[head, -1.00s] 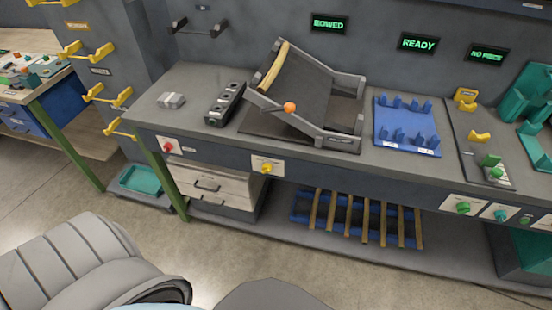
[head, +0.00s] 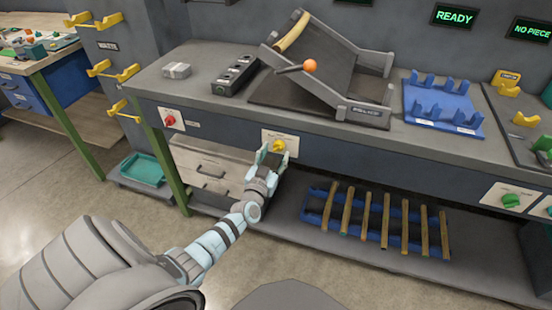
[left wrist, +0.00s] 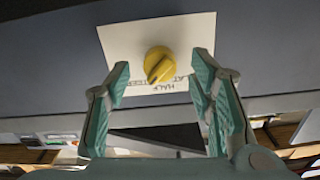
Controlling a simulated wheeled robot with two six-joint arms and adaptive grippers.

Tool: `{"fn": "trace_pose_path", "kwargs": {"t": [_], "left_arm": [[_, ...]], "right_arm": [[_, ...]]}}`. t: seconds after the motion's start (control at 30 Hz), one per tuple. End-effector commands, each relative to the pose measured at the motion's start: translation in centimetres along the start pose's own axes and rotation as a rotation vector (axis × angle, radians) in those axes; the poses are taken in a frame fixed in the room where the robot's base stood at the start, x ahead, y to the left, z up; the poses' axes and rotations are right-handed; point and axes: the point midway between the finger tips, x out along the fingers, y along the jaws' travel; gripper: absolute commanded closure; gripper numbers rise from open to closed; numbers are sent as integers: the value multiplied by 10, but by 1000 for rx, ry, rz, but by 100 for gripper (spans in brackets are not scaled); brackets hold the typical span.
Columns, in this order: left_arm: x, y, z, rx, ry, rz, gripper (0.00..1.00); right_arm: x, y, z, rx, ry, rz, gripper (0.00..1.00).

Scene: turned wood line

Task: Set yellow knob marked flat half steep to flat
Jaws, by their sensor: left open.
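The yellow knob (head: 278,146) sits on a white label plate (head: 291,141) on the bench front. In the left wrist view the knob (left wrist: 158,62) is centred, and its dark pointer line points down and slightly left. The lettering below reads HALF near the middle, with part of STEEP on the left and part of FLAT on the right. The pointer lies between HALF and STEEP; its exact setting I cannot tell. My left gripper (head: 273,158) is open in front of the knob, one finger on each side, apart from it. My right gripper is not in view.
A tilting frame with an orange ball (head: 310,66) stands above on the bench. A drawer unit (head: 203,176) and a blue rack of wooden bars (head: 323,213) are below.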

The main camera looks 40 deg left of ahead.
Motion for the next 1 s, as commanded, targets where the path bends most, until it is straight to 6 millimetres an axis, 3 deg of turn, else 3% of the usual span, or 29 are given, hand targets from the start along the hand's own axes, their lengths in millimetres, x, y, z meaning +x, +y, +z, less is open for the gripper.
{"fn": "trace_pose_path", "kwargs": {"t": [0.13,0.4,0.7,1.0], "left_arm": [[16,0,2,0,-1,0,51],[18,0,0,0,-2,1,51],[18,0,0,0,-2,1,97],[18,0,0,-26,-2,1,99]], "right_arm": [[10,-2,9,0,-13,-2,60],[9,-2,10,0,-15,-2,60],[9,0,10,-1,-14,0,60],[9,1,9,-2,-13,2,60]]}}
